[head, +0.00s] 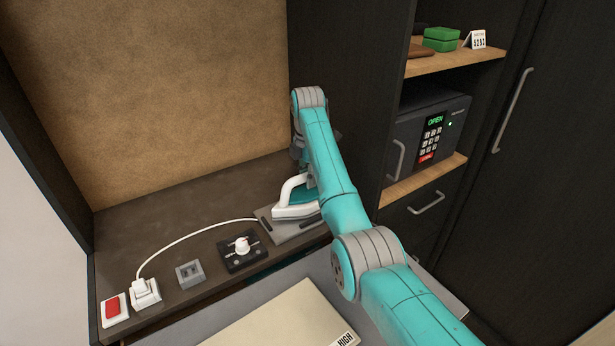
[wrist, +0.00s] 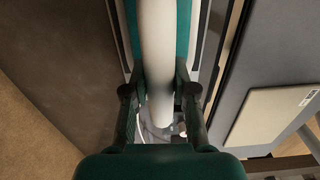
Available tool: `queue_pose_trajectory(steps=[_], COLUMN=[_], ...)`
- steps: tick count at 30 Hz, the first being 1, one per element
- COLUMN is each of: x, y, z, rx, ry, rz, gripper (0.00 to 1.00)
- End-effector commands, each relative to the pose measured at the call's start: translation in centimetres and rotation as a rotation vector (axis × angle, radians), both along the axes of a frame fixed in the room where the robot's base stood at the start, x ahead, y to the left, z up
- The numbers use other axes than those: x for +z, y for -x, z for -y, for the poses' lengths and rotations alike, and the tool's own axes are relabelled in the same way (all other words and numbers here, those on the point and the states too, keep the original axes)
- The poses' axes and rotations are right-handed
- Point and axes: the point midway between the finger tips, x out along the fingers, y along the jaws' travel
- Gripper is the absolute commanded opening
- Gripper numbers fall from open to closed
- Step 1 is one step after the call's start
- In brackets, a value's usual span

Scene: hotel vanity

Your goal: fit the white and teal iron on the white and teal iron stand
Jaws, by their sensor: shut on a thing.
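The white and teal iron (head: 292,211) is at the right end of the counter, over a grey plate-like stand (head: 272,231). Its white handle (wrist: 157,50) runs down the middle of the wrist view, with teal body on both sides. My gripper (wrist: 158,92) is shut on the iron, its two fingers on either side of the handle. In the head view my arm hides most of the gripper and part of the iron and stand. I cannot tell whether the iron sits flat in the stand or just above it.
A white cord runs from the iron to a plug (head: 145,293) on the counter. A black dial box (head: 242,252), a grey socket block (head: 189,275) and a red switch (head: 113,308) line the front edge. A pale board (head: 285,325) lies in front. A dark cabinet with a safe (head: 428,140) stands right.

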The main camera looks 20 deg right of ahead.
Motion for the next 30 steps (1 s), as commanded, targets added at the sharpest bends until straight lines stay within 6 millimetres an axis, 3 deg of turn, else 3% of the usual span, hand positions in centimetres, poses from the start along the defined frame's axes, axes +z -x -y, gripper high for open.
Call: queue_pose_trajectory(steps=[30], x=[-0.9], y=[0.0], z=[0.0], rx=[0.000], ry=[0.000], rz=[0.003], gripper=[0.00])
